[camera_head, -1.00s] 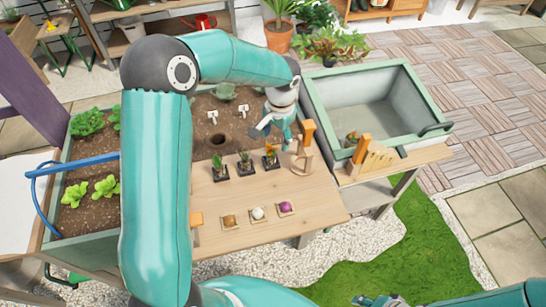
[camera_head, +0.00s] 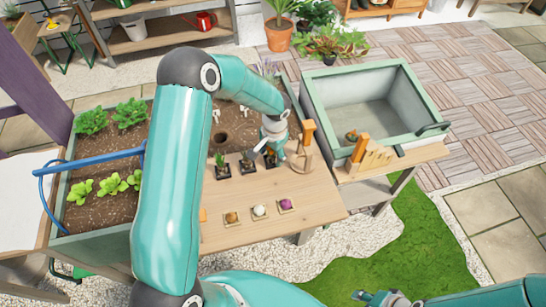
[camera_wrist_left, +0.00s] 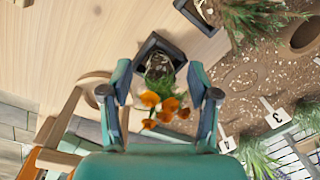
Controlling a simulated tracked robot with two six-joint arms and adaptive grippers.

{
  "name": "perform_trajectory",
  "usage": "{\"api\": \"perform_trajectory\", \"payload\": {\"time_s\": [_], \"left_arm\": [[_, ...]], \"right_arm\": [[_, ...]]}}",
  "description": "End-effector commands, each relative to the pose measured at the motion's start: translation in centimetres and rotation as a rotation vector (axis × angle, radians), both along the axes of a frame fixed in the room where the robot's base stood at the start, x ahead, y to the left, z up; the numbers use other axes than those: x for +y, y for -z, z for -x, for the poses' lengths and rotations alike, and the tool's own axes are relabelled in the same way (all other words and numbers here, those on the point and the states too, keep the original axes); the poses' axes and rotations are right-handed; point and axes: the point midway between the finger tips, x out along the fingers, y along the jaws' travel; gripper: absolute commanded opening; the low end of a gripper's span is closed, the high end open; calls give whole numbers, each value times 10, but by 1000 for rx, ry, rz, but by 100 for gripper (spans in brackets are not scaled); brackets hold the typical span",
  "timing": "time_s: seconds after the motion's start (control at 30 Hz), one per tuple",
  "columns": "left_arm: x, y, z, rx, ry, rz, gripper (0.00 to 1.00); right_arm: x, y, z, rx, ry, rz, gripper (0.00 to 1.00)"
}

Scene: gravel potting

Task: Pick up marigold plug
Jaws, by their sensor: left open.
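The marigold plug (camera_head: 271,160) stands in a small black square pot at the right end of a row of plugs on the wooden table. In the left wrist view its orange flowers (camera_wrist_left: 162,106) and black pot (camera_wrist_left: 150,46) show between my fingers. My left gripper (camera_head: 267,148) is open above the plug, with one finger on each side of it; contact cannot be told. The gripper partly hides the plug in the head view. My right gripper (camera_head: 378,298) shows only partly at the bottom edge, away from the table.
Two other plugs (camera_head: 222,170) stand left of the marigold. A wooden stand (camera_head: 308,140) is close on the right. Three small trays with balls (camera_head: 258,211) lie in front. A soil bed lies behind, and a green-rimmed basin (camera_head: 310,88) is at the right.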

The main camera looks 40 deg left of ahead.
Motion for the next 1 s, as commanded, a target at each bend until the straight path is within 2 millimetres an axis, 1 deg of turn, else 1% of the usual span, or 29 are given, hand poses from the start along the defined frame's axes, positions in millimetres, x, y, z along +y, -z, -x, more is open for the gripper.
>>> {"api": "perform_trajectory", "payload": {"time_s": [0.07, 0.3, 0.77, 0.87, 1.0], "left_arm": [[0, 0, 0, -1, 0, 0, 61], [0, -1, 0, -1, 0, 0, 21], [0, -4, -1, -2, 1, -1, 21], [0, -9, -2, -4, 0, -2, 21], [0, -24, -2, -6, 1, -1, 21]], "right_arm": [[0, 0, 0, 0, 0, 0, 40], [0, 0, 0, 0, 0, 0, 40], [0, 1, 0, 0, 0, 0, 40], [0, 2, 0, 0, 0, 0, 40], [0, 4, 0, 0, 0, 0, 40]]}}
